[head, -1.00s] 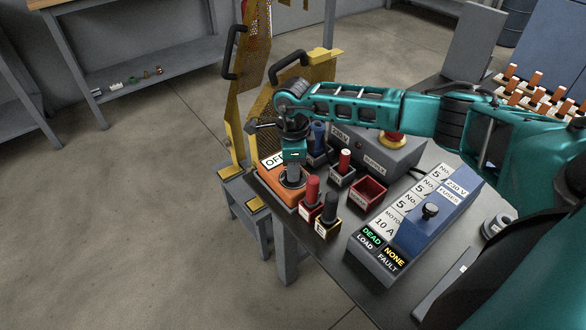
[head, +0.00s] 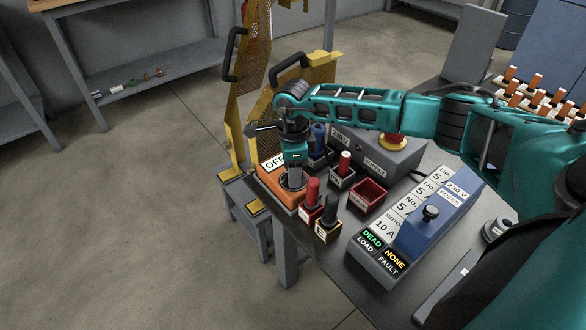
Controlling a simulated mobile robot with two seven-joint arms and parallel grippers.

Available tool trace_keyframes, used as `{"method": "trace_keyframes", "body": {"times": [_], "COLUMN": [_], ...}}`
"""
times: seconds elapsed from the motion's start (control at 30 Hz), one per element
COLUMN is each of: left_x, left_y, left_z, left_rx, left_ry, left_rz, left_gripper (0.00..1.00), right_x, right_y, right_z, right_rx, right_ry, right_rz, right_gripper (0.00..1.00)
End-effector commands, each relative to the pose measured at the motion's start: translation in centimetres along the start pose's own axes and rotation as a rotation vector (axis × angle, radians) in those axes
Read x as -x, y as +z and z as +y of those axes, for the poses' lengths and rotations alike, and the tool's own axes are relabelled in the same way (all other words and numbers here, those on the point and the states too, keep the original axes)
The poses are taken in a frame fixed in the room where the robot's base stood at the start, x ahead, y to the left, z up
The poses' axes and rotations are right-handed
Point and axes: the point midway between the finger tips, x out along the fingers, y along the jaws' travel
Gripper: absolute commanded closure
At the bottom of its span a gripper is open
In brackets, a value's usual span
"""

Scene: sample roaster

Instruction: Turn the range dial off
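The range dial's orange box (head: 268,186) sits at the left corner of the dark bench, with a white label reading "OFF" (head: 273,162) on its back part. My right gripper (head: 293,181) reaches down over this box from the right, pointing straight down. Its fingertips are at the round dial spot on top of the box, and the dial itself is mostly hidden by them. I cannot tell whether the fingers are closed on the dial or which way it points. My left gripper is not in the head view.
Red (head: 312,190) and black (head: 329,207) probes stand in holders beside the orange box. A tester with a blue fuse cover (head: 440,218) shows "DEAD" and "NONE". A grey supply box with a red-and-yellow button (head: 392,141) stands behind. Yellow mesh guards (head: 255,75) rise at the back left.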

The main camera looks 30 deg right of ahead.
Motion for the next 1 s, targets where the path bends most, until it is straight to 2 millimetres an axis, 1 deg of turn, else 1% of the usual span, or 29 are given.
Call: {"method": "trace_keyframes", "body": {"times": [0.2,0.27,0.33,0.47,0.6,0.8,0.9,1.0], "left_x": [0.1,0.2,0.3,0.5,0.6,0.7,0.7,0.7], "left_y": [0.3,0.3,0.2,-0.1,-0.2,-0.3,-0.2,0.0], "left_z": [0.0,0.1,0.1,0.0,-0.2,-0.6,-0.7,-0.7], "left_rx": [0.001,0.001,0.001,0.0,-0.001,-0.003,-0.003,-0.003], "left_ry": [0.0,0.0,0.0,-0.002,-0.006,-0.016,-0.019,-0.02], "left_rz": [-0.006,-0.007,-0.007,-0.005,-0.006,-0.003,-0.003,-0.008], "left_gripper": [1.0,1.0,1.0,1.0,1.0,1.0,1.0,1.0], "right_x": [0.0,0.3,1.1,3.5,6.7,10.6,11.9,12.6], "right_y": [0.0,0.0,0.0,0.0,0.0,0.0,0.0,0.0], "right_z": [0.0,0.0,0.0,-0.1,-0.1,0.0,-0.1,0.0], "right_rx": [0.0,0.0,-0.001,0.0,0.0,0.0,0.0,-0.001], "right_ry": [0.001,0.0,-0.001,-0.003,-0.004,-0.002,-0.002,-0.001], "right_rz": [0.001,0.0,0.001,-0.001,-0.001,-0.001,-0.001,0.0], "right_gripper": [0.56,0.56,0.56,0.56,0.56,0.56,0.56,0.56]}}
